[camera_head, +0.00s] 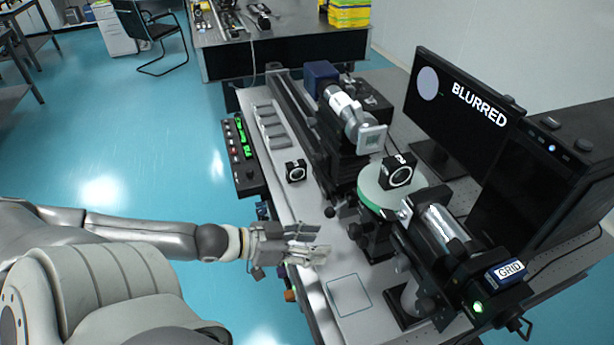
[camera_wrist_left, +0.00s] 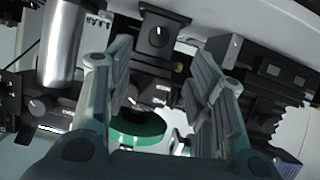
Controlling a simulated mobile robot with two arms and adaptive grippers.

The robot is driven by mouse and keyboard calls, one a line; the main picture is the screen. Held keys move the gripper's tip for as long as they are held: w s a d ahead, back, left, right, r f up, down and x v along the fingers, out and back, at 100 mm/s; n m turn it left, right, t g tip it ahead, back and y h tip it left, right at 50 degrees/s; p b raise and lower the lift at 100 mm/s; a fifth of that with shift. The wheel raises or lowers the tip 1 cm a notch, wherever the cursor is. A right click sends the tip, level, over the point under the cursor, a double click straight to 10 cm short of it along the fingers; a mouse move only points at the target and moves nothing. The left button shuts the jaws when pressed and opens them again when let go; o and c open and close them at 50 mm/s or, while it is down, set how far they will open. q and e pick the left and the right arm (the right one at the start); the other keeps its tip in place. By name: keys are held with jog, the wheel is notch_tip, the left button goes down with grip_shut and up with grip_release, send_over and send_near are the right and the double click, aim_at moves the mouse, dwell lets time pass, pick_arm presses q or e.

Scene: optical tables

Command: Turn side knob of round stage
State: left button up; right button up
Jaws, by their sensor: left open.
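The round stage (camera_head: 372,194) is a pale green disc on a black mount, with a black cube holding a lens (camera_head: 397,172) on top. Small dark knobs stick out at its left side, one knob (camera_head: 354,231) near the mount. I cannot tell for sure which is the side knob. My left gripper (camera_head: 322,243) is open and empty, to the left of the stage and apart from it, above the table's front edge. In the left wrist view the open fingers (camera_wrist_left: 162,60) frame a green curved part (camera_wrist_left: 138,130) and dark mounts behind. My right gripper is out of view.
A black rail with a silver cylinder (camera_head: 342,104) stands behind the stage. Another silver cylinder (camera_head: 440,228) is at its right. A monitor (camera_head: 455,110) reads BLURRED. A small black lens cube (camera_head: 296,171) and a square outline (camera_head: 348,295) lie on the table.

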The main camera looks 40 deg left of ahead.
pick_arm(q)
jog(key=shift+s+a+r, duration=0.25)
jog(key=shift+s, duration=0.25)
dwell(0.4)
